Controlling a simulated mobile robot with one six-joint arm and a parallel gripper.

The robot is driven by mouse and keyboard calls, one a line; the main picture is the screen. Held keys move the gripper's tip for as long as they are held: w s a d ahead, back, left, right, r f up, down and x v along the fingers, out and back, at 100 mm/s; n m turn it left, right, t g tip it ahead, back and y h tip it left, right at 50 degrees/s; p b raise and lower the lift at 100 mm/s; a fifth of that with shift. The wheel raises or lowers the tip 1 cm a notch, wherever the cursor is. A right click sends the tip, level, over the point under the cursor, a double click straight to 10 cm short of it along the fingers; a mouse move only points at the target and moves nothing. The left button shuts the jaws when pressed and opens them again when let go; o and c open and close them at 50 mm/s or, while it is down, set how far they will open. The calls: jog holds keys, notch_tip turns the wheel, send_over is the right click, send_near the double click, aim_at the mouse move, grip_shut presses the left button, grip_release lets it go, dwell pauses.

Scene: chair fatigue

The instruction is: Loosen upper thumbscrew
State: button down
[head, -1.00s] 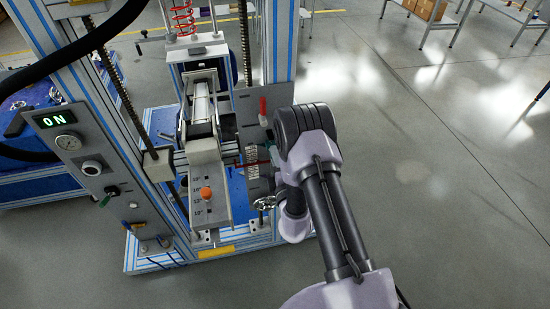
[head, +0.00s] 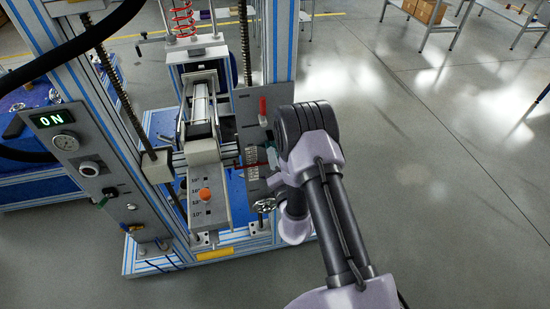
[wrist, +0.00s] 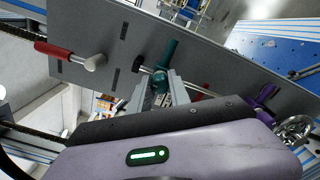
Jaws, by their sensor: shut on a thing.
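A teal thumbscrew (wrist: 163,72) sits on a grey slotted plate (wrist: 215,65) in the wrist view. My gripper (wrist: 164,88) is shut on it, with the light grey fingers at the teal body. A purple thumbscrew (wrist: 264,97) sits further right on the same plate, apart from my gripper. In the head view my arm hides the gripper and most of the thumbscrews; the plate (head: 247,108) shows beside the arm.
A red-handled lever (wrist: 55,50) stands out from the plate at left. A handwheel (wrist: 294,130) is at right. The head view shows a control panel (head: 75,170) reading ON and an orange knob (head: 204,194). Open floor lies to the right.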

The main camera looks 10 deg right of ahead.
jog(key=shift+r, duration=0.1)
dwell(0.3)
jog(key=c, duration=1.2)
grip_release()
jog(key=shift+w, duration=0.1)
jog(key=shift+d, duration=0.1)
